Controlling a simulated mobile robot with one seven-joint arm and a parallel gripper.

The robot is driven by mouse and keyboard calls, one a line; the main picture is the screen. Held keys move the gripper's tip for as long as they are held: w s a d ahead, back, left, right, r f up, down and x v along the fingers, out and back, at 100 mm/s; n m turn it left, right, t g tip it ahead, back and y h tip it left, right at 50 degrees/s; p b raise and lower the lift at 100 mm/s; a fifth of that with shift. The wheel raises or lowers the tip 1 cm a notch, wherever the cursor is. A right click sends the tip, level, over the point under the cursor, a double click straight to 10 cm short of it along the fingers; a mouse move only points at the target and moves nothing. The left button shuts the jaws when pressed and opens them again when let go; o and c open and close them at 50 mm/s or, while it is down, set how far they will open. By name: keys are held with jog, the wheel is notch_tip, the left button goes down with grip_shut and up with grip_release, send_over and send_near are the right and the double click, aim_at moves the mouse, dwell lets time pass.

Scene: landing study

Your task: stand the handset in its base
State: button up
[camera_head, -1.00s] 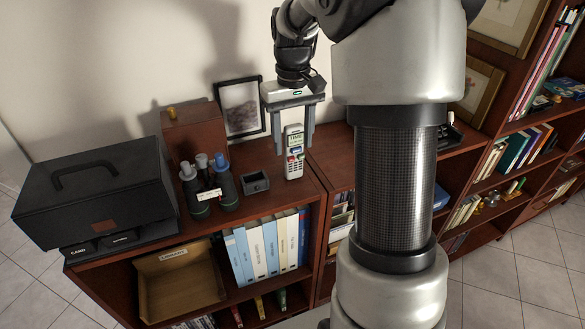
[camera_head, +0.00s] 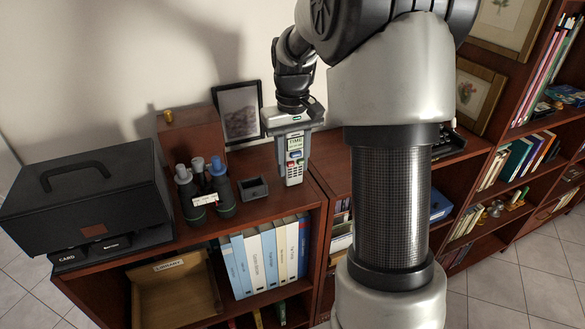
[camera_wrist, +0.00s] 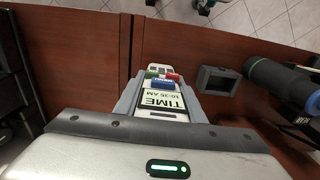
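The handset (camera_head: 294,168) is a pale, slim device with a "TIME" screen and coloured buttons. It is upright near the front edge of the cabinet top, and I cannot tell whether its lower end touches the wood. My gripper (camera_head: 293,150) points down from above, its two grey fingers closed against the handset's sides. The handset also shows in the wrist view (camera_wrist: 164,95), between the fingers. The base (camera_head: 254,194), a small dark grey open box, sits on the cabinet top just left of the handset, apart from it and empty. It also shows in the wrist view (camera_wrist: 217,82).
Binoculars (camera_head: 207,194) with a white tag stand left of the base. Behind are a brown wooden box (camera_head: 190,138) and a framed picture (camera_head: 238,112). A black case (camera_head: 80,205) fills the left end. Binders (camera_head: 265,258) stand on the shelf below.

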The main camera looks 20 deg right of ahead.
aim_at(292, 144)
jog(key=shift+r+p, duration=2)
jog(key=shift+r, duration=0.55)
jog(key=o, duration=0.5)
jog(key=c, duration=0.5)
jog(key=shift+a+f, duration=0.15)
jog(key=shift+a, duration=5.05)
